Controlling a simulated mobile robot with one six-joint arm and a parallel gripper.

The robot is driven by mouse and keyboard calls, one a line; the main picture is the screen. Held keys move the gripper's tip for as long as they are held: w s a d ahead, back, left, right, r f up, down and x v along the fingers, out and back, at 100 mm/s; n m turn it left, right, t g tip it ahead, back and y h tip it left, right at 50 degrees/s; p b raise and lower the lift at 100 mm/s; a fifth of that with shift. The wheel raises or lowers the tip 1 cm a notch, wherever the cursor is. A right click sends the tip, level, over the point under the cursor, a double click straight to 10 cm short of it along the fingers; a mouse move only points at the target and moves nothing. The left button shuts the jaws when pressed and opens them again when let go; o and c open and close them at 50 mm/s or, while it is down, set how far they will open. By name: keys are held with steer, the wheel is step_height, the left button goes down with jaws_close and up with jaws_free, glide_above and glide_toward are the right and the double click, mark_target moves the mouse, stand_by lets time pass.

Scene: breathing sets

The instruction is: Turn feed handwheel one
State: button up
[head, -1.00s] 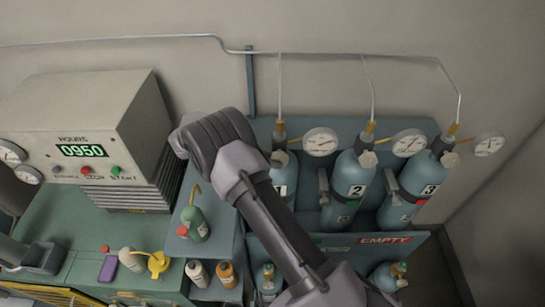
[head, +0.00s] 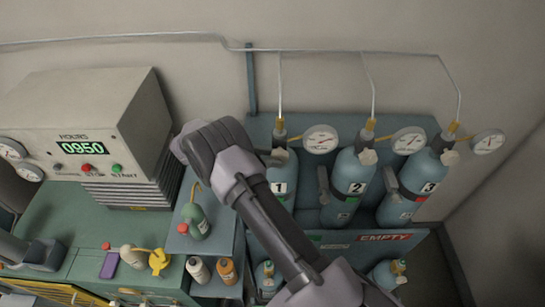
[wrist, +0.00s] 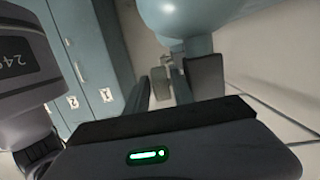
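Cylinder one (head: 281,172) is a blue bottle with a "1" label at the left of the rack, partly hidden behind my arm. Its handwheel is not clear in the head view. My gripper is mostly hidden there behind my own arm, with a dark finger-like piece near the bottle's neck. In the wrist view my gripper (wrist: 174,86) has its two dark fingers apart. A small pale grey knob (wrist: 162,83), which looks like the handwheel, shows between them below a light blue rounded body (wrist: 195,18). I cannot tell whether the fingers touch it.
Cylinders two (head: 348,175) and three (head: 422,176) stand to the right, with pale handwheels and gauges. An "EMPTY" sign (head: 384,237) is on the rack front. A green bottle (head: 196,221) stands left of my arm. A control box (head: 100,105) is farther left.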

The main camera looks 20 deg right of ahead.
steer(key=v, duration=0.7)
steer(key=shift+a, duration=0.2)
steer(key=shift+w, duration=0.1)
stand_by(0.3)
